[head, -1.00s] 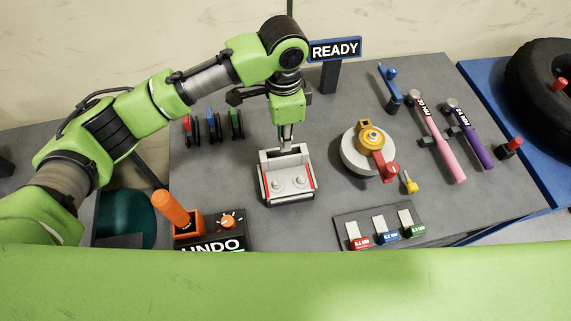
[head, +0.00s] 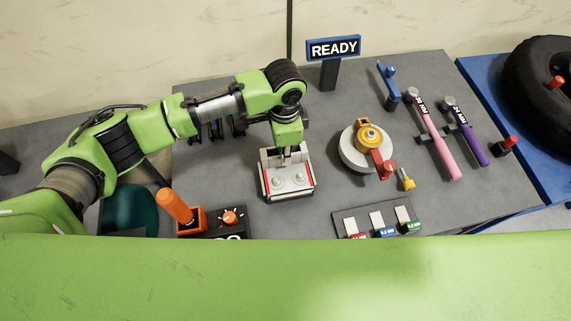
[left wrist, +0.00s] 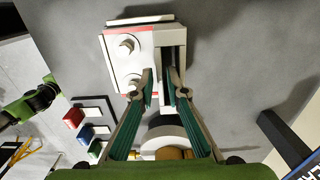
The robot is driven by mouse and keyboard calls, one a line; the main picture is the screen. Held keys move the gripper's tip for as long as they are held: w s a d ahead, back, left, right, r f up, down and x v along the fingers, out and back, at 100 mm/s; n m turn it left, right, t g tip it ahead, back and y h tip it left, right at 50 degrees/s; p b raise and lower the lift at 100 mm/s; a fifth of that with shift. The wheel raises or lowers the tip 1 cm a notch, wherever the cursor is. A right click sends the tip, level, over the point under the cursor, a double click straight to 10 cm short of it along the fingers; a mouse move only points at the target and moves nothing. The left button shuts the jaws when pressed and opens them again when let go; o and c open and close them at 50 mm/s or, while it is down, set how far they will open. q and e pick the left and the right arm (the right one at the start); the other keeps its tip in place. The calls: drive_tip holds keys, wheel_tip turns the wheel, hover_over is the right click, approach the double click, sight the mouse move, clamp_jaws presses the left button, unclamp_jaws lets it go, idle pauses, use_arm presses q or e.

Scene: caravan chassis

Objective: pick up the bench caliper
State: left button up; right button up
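The bench caliper, a pale grey block with red edge strips and two round studs (head: 288,182), sits on the dark grey bench top. It also shows in the left wrist view (left wrist: 117,45). My left gripper (head: 287,157) points down at the caliper's far side. In the left wrist view its two fingers (left wrist: 164,82) stand apart at the caliper's upright end part, with a gap between them. I cannot tell whether they touch it. The arm hides some of the caliper's back. My right gripper is in neither view.
A round device with a yellow hub and red lever (head: 367,148) stands to the right. An orange handle (head: 175,207) and a dial box (head: 230,217) are front left. Coloured blocks (head: 377,223) lie front right. The READY sign (head: 333,48) stands behind.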

use_arm(q)
drive_tip(key=shift+f, duration=0.25)
idle(0.4)
clamp_jaws()
